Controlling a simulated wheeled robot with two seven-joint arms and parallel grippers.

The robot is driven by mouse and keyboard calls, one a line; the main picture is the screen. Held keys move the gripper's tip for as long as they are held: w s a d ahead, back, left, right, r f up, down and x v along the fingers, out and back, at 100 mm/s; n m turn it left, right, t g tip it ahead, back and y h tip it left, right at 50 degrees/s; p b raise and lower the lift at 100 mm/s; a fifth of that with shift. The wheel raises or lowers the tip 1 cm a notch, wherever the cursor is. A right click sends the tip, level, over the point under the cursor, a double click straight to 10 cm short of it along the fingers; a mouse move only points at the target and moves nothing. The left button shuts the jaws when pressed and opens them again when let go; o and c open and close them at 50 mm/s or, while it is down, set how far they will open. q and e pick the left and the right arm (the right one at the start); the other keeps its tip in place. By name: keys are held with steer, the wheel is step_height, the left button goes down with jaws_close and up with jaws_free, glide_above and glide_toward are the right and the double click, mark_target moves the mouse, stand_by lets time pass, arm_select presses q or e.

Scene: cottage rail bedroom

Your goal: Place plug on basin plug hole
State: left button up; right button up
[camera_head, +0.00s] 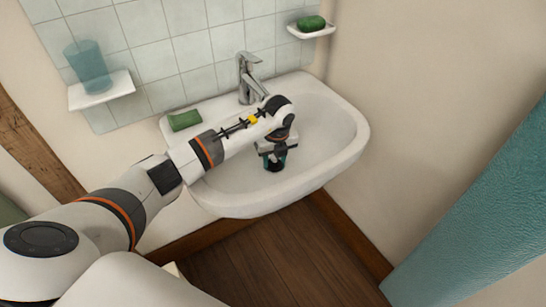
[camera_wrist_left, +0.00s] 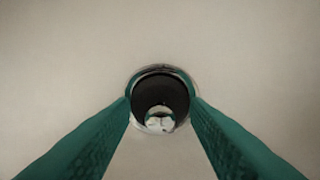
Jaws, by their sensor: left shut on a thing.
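My left gripper (camera_head: 274,160) points down into the white basin (camera_head: 335,118) and is shut on the dark plug (camera_head: 275,167). In the left wrist view, the plug (camera_wrist_left: 159,85) is a round black disc between the teal fingers (camera_wrist_left: 160,102). A thin pale metallic rim, apparently of the plug hole (camera_wrist_left: 137,116), shows around the plug's edge, mostly at the lower side. The plug looks roughly over the hole, but whether it is seated or just above cannot be told. My right gripper is not in view.
A chrome tap (camera_head: 246,78) stands at the basin's back, close behind my wrist. A green bar (camera_head: 185,121) lies on the basin's back left corner. Wall shelves hold a blue cup (camera_head: 88,66) and a green soap (camera_head: 311,23). A teal towel (camera_head: 480,215) hangs at right.

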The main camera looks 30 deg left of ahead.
mark_target(276, 167)
arm_select(q)
steer(key=shift+f, duration=0.2)
steer(key=o, duration=1)
steer(key=shift+a, duration=0.15)
steer(key=shift+c, duration=0.2)
step_height(276, 167, up, 12)
steer(key=d, duration=0.1)
steer(key=shift+s+r, duration=0.2)
steer(key=shift+s, duration=0.25)
steer(key=shift+d, duration=0.1)
